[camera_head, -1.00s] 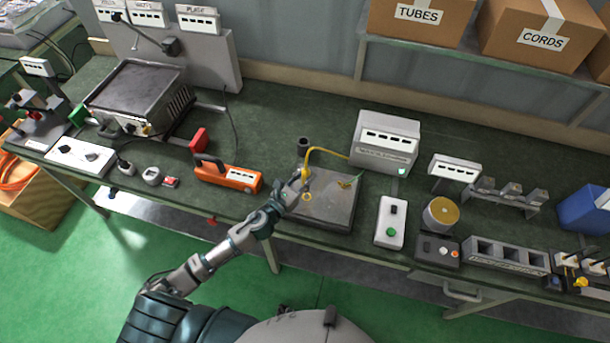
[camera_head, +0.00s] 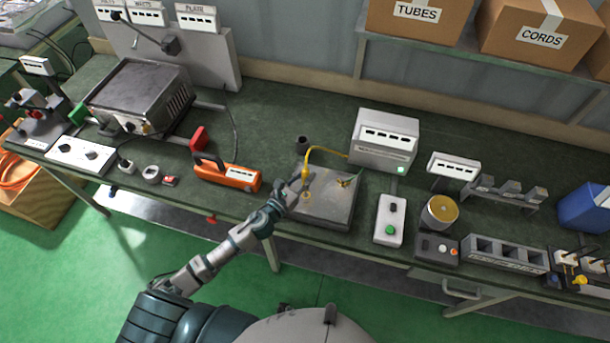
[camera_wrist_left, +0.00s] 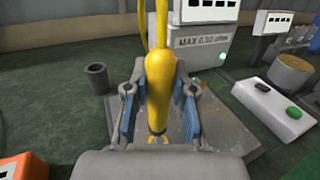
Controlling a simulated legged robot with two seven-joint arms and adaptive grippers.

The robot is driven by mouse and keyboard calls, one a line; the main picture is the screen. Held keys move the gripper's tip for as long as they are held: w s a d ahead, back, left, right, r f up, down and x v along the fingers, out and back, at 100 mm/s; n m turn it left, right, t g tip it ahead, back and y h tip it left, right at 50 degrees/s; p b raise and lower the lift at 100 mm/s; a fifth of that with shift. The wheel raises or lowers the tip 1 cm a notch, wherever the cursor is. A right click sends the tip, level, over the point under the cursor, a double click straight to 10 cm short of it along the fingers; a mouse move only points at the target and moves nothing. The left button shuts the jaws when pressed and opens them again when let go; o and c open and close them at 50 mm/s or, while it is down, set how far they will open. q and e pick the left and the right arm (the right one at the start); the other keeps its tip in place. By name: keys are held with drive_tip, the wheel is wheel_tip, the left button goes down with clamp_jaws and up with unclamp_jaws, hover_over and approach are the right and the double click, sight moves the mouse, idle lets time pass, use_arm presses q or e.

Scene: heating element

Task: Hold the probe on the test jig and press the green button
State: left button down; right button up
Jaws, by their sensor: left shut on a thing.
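My left gripper (camera_head: 299,187) is over the left part of the grey test jig plate (camera_head: 325,212). It is shut on the yellow probe (camera_wrist_left: 160,85), which stands roughly upright between the blue-lined fingers in the left wrist view. The probe's tip points down at the plate; I cannot tell whether it touches. Its yellow cable (camera_head: 328,150) runs to the white meter box (camera_head: 384,140). The green button (camera_head: 390,230) is on a white control box (camera_head: 391,212) right of the plate, with a black button above it. The green button also shows in the left wrist view (camera_wrist_left: 294,112). My right gripper is not in view.
An orange handheld meter (camera_head: 227,173) lies left of the plate. A dark cup (camera_head: 302,144) stands behind it. A small brass clip (camera_head: 347,182) with a green lead is on the plate's right part. A gold-topped cylinder (camera_head: 440,211) stands right of the control box.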

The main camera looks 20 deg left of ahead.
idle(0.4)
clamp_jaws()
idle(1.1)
